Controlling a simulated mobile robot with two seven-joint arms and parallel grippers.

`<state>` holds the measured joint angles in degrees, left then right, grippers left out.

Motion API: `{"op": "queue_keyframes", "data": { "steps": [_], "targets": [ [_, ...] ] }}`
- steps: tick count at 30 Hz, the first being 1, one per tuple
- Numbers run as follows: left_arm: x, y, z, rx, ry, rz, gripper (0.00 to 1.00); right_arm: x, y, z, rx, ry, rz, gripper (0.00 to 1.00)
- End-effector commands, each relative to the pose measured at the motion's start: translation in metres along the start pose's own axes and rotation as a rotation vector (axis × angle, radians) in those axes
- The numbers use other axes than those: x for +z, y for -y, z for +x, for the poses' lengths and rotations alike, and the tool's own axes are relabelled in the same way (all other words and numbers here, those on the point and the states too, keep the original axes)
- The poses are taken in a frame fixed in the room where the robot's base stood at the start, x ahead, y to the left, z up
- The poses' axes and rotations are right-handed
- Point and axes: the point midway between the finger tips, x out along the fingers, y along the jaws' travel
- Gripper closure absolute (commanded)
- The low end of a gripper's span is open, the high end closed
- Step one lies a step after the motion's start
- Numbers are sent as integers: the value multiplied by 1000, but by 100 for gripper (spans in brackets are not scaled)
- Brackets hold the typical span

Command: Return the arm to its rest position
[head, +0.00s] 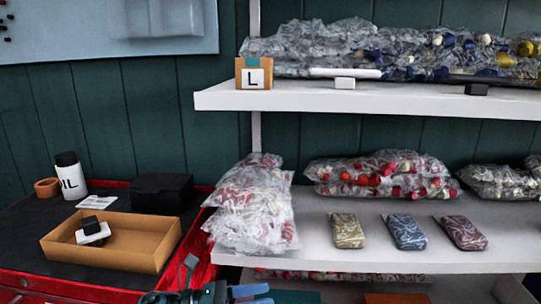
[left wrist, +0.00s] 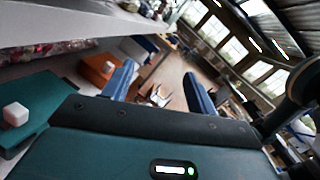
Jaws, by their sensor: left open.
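My left gripper (head: 262,294) shows at the bottom edge of the head view, partly cut off, in front of and below the lower shelf. In the left wrist view its two blue fingers (left wrist: 160,88) stand wide apart with nothing held between them. Most of the left arm is out of the picture. My right gripper is in neither view.
The white lower shelf (head: 320,217) holds bagged parts (head: 255,205) and several small patterned packets. An upper shelf (head: 300,97) is above. At left, a red-edged bench carries a cardboard tray (head: 105,255). An orange box (left wrist: 100,68) lies near the gripper.

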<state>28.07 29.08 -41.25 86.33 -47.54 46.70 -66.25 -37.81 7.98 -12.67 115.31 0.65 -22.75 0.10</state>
Motion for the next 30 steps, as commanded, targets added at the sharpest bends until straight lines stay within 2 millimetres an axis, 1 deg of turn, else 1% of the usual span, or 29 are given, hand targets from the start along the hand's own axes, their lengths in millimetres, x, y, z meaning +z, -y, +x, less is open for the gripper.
{"op": "queue_keyframes", "data": {
  "steps": [1,4,5,6,8,9,11,12,13,14,15,18,21,24,27,30],
  "targets": [
    [-9,6,4,36,120,-193,42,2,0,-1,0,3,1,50],
    [-20,4,-4,115,351,-583,42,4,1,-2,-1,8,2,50],
    [-25,3,-8,139,420,-702,42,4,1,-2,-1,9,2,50],
    [-34,0,-16,169,513,-864,42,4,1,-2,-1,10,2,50],
    [-52,-4,-32,215,653,-1106,42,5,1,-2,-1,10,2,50],
    [-67,-6,-44,245,749,-1267,42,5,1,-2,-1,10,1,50],
    [-93,-7,-64,290,897,-1508,42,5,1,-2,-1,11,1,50],
    [-113,-6,-78,318,998,-1665,42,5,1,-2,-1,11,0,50],
    [-129,-3,-88,339,1073,-1776,42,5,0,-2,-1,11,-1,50],
    [-144,0,-99,359,1149,-1882,42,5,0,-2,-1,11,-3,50],
    [-164,6,-112,383,1247,-2013,42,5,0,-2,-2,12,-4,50],
    [-210,26,-138,437,1468,-2277,42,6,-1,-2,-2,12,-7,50],
    [-240,43,-155,471,1627,-2441,42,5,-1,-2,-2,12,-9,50],
    [-255,54,-163,488,1715,-2522,42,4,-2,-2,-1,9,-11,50],
    [-260,58,-165,494,1745,-2549,42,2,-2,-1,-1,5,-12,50],
    [-260,58,-165,495,1745,-2549,42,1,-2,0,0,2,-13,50]
  ]
}}
